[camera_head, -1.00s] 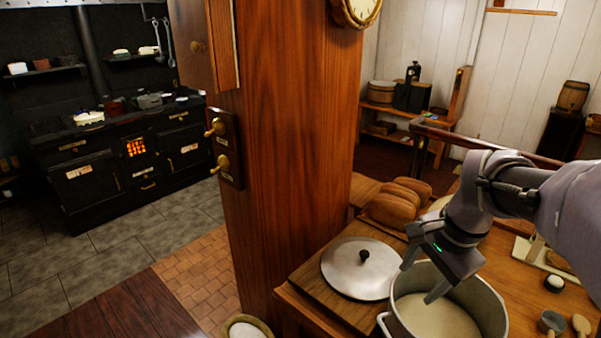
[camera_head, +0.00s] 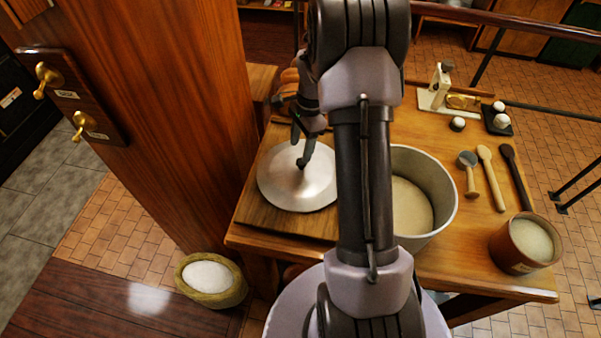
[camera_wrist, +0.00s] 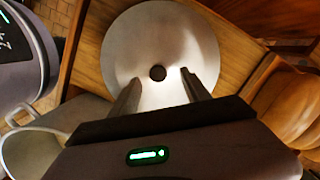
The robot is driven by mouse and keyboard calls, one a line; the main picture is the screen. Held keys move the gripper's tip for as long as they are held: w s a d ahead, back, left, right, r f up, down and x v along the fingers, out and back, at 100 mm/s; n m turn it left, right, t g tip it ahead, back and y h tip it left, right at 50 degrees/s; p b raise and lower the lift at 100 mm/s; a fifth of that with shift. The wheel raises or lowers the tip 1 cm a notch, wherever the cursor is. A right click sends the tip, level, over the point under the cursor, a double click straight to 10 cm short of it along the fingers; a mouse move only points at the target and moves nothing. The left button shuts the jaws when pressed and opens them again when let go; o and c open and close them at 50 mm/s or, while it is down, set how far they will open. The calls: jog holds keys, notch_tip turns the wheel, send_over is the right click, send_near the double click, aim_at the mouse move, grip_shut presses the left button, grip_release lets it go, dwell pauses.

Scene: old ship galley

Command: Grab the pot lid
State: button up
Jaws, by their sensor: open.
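The pot lid (camera_head: 285,187) is a round silver disc lying on a wooden board on the table, left of the pot. In the wrist view the lid (camera_wrist: 140,45) faces me, with its dark knob (camera_wrist: 157,72) near the middle. My gripper (camera_head: 303,150) is open above the lid, close to the knob. In the wrist view the two fingers of my gripper (camera_wrist: 158,82) point at the lid, one on each side of the knob's line, with the knob just beyond their tips. I cannot tell whether the fingers touch the lid.
The big pot (camera_head: 425,207) with pale contents stands right of the lid, partly behind my arm. Spoons (camera_head: 491,175), a brown jar (camera_head: 522,245) and a small scale (camera_head: 440,90) lie further right. Bread loaves (camera_wrist: 290,100) lie near the board. A wooden pillar (camera_head: 165,110) rises at the left.

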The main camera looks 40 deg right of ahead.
aim_at(301, 168)
jog(key=f, duration=0.3)
jog(key=f+b, duration=0.1)
jog(key=f, duration=0.1)
jog(key=shift+s+f, duration=0.1)
jog(key=shift+s, duration=0.15)
grip_shut()
dwell(1.0)
